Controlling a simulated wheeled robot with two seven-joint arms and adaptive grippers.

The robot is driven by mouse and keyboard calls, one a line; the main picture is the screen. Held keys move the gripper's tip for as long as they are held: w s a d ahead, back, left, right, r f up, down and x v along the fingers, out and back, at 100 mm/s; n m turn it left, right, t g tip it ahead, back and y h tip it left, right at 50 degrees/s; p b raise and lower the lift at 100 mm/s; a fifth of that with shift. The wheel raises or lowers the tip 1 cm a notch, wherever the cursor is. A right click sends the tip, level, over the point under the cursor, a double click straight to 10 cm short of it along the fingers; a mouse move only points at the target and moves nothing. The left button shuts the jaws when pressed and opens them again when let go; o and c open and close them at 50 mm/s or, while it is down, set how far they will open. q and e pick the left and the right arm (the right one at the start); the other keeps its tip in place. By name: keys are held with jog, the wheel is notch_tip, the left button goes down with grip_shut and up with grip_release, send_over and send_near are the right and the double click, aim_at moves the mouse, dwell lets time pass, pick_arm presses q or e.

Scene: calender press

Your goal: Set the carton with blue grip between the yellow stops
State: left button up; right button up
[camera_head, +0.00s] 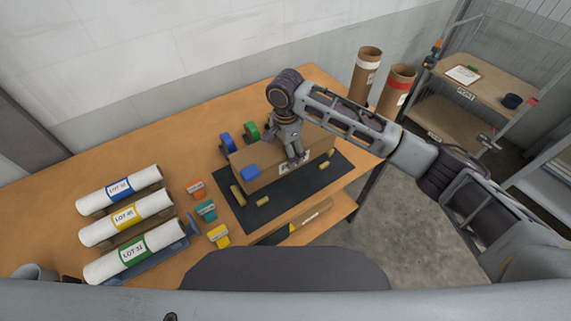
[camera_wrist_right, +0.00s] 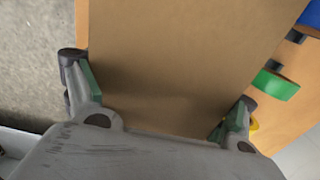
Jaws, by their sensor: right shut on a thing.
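The brown carton (camera_head: 264,177) with a blue grip (camera_head: 250,172) and a white label is over the dark mat (camera_head: 232,206) on the wooden table. Yellow stops (camera_head: 238,196) show along its left end and front, with another (camera_head: 323,164) near its right end. My right gripper (camera_head: 296,159) is shut on the carton from above. In the right wrist view its two fingers sit on either side of the carton (camera_wrist_right: 180,60). I cannot tell whether the carton touches the mat. My left gripper is not in view.
Blue (camera_head: 227,144) and green (camera_head: 251,131) tape rolls stand behind the carton. White rolls (camera_head: 120,188) and small coloured blocks (camera_head: 206,211) lie to the left. Cardboard tubes (camera_head: 366,76) stand at the back right, beside a shelf (camera_head: 480,80).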

jog(key=shift+f, duration=1.55)
jog(key=shift+f, duration=0.1)
jog(key=shift+f, duration=1.8)
jog(key=o, duration=1.3)
jog(key=shift+r+b, duration=0.3)
jog(key=shift+r, duration=5.75)
